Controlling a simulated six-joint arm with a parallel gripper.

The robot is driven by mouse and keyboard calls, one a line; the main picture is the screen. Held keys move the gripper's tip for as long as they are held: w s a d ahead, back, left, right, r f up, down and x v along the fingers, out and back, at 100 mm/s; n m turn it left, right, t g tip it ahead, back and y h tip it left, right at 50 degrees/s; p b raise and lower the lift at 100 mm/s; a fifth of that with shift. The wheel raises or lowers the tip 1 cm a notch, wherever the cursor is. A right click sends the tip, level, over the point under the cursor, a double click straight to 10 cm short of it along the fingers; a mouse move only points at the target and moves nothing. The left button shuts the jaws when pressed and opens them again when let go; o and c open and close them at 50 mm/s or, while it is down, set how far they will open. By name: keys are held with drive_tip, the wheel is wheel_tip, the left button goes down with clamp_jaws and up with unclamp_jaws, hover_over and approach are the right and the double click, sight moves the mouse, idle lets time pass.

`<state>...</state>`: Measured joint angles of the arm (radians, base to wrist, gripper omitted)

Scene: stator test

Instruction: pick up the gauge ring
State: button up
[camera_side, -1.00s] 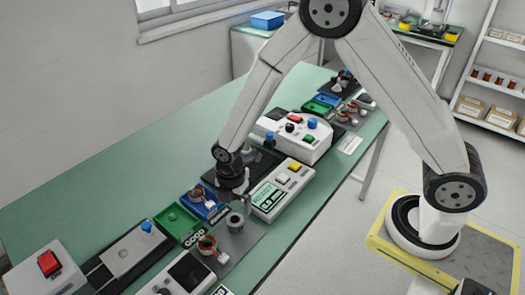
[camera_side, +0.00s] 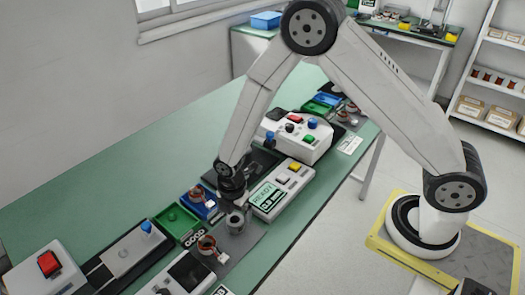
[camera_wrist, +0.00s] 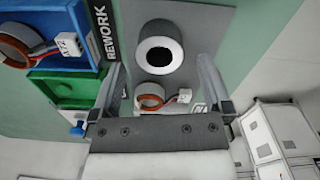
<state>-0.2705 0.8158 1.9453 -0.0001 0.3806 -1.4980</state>
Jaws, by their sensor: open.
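The gauge ring (camera_side: 236,222) is a short grey cylinder with a dark round hole, standing upright on a grey mat (camera_side: 243,240) at the front of the bench. In the wrist view, the gauge ring (camera_wrist: 160,48) is at the upper middle, beyond and roughly centred between the two finger tips. My gripper (camera_side: 235,203) is just above and slightly behind the ring in the side view. In the wrist view my gripper (camera_wrist: 160,68) is open, with nothing between its fingers. In the side view the finger tips are partly hidden, so I cannot tell if they touch the ring.
A copper-wound stator (camera_side: 207,246) with a white connector sits on the mat near the ring. A blue tray (camera_wrist: 82,40) marked REWORK holds another stator; a green tray (camera_side: 178,224) is beside it. A white READY tester (camera_side: 281,190) stands close on the right.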

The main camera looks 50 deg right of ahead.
sight(235, 220)
drive_tip(key=shift+f, duration=1.9)
clamp_jaws()
